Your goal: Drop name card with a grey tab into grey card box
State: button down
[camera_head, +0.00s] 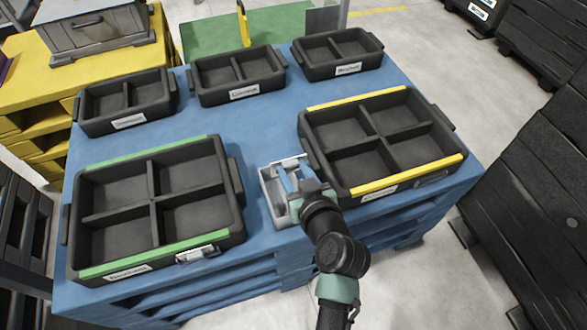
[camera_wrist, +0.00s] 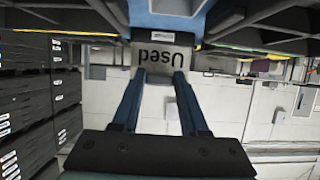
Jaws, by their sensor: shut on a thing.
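The grey card box (camera_head: 267,193) is a small open box on the blue table, between the green-edged and yellow-edged bins. My gripper (camera_head: 296,178) is at this box, its blue fingers over the opening. In the wrist view my gripper (camera_wrist: 160,75) shows two spaced fingers.
A black bin with green edges (camera_head: 155,256) stands left of the box. One with yellow edges (camera_head: 435,168) stands close on its right. Several smaller black bins line the back of the blue table (camera_head: 270,120). The middle of the table is clear.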

notch_tip(320, 180, down, 4)
jog(key=b, duration=0.2)
jog(key=shift+f+b, duration=0.25)
jog(key=shift+b, duration=0.15)
jog(key=shift+c, duration=1.8)
grip_release()
jog(key=shift+r, duration=0.1)
jog(key=p+v, duration=0.1)
jog(key=v, duration=1.2)
